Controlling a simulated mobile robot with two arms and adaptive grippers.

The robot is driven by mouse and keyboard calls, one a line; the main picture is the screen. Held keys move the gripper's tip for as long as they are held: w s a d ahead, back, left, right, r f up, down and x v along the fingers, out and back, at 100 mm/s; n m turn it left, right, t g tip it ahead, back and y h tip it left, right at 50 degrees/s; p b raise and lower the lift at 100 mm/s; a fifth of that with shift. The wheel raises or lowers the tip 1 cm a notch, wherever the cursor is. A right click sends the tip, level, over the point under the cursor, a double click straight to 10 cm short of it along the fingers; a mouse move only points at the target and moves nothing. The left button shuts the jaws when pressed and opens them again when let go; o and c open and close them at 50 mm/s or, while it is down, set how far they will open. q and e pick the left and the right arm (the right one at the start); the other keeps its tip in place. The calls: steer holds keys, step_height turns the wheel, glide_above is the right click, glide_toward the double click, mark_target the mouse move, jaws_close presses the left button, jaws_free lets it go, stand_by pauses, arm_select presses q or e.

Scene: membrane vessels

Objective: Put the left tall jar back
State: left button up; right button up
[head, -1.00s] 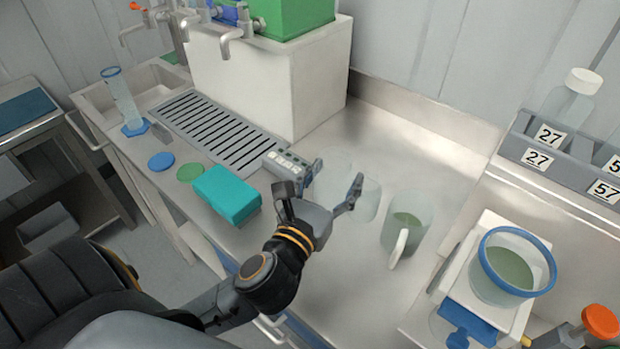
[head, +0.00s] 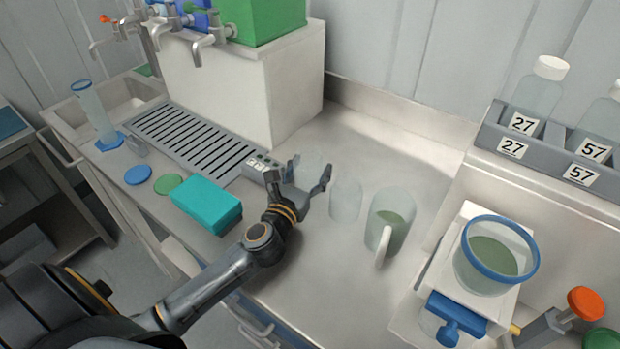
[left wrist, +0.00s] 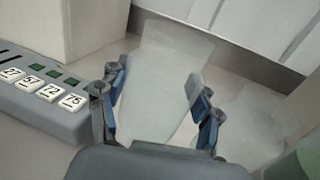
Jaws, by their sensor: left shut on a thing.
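The left tall jar (head: 312,168) is clear and faint, upright on the steel bench beside the numbered strip. My left gripper (head: 311,172) is shut on it, a finger on each side. In the left wrist view the jar (left wrist: 160,85) stands between the blue finger pads of the gripper (left wrist: 160,104). Its base is partly hidden by the gripper. A second clear jar (head: 346,202) stands just right of it in the head view; it shows faintly in the left wrist view (left wrist: 245,125). My right gripper is not in view.
A jug with green liquid (head: 395,235) stands right of the jars. The numbered strip (head: 266,166), teal box (head: 207,203) and drain grille (head: 187,138) lie left. A blue-rimmed vessel (head: 490,270) and bottle rack (head: 545,150) are right. Bench behind the jars is clear.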

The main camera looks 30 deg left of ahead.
arm_select(q)
step_height(320, 180, down, 2)
steer(key=shift+f, duration=0.1)
steer(key=shift+d+f, duration=0.1)
steer(key=shift+f, duration=0.05)
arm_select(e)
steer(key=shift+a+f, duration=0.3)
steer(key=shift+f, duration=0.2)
arm_select(q)
steer(key=shift+s, duration=0.1)
steer(key=shift+f+b, duration=0.1)
steer(key=shift+b, duration=0.2)
steer(key=o, duration=0.9)
steer(key=shift+o, duration=0.2)
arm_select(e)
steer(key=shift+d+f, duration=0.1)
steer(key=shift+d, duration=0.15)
